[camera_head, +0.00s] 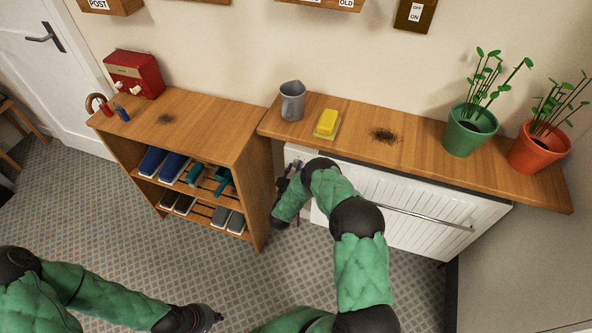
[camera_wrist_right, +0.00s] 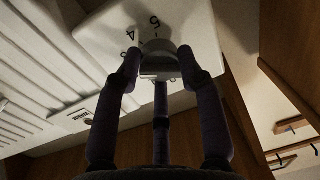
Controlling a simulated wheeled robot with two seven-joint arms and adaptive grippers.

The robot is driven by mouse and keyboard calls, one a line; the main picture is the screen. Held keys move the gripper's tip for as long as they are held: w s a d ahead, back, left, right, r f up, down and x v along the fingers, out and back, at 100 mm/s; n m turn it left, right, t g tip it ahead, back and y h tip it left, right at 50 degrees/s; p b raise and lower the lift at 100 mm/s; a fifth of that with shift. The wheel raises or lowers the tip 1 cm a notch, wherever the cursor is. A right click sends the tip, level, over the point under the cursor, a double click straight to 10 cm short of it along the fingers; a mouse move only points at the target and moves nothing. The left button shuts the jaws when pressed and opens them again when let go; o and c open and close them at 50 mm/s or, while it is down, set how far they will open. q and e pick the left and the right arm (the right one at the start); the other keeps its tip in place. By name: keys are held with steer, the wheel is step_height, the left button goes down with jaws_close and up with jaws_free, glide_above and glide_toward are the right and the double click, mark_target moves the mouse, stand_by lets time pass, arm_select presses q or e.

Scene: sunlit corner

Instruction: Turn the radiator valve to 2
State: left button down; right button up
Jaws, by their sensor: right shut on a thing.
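The radiator (camera_head: 418,212) is white and ribbed, under the wooden shelf on the right. Its valve shows in the right wrist view as a grey round knob (camera_wrist_right: 158,46) on a pale housing (camera_wrist_right: 196,27). The numbers 5 and 4 are readable beside the knob; the other marks are hidden or unclear, and I cannot tell the setting. My right gripper (camera_wrist_right: 160,72) is shut on the knob, its fingers around it. In the head view this gripper (camera_head: 290,178) is at the radiator's left end, where the knob is hidden. My left gripper (camera_head: 208,318) is low over the floor, away from the radiator.
The shelf (camera_head: 350,132) above the radiator bears a grey jug (camera_head: 292,101), a yellow block (camera_head: 327,122) and two potted plants. A wooden shoe rack (camera_head: 225,135) stands close left of the valve. The floor in front is clear.

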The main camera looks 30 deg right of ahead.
steer(key=shift+n+g, duration=0.4)
steer(key=shift+n, duration=3.1)
steer(key=o, duration=1.1)
steer(key=shift+o, duration=0.2)
steer(key=v, duration=1.2)
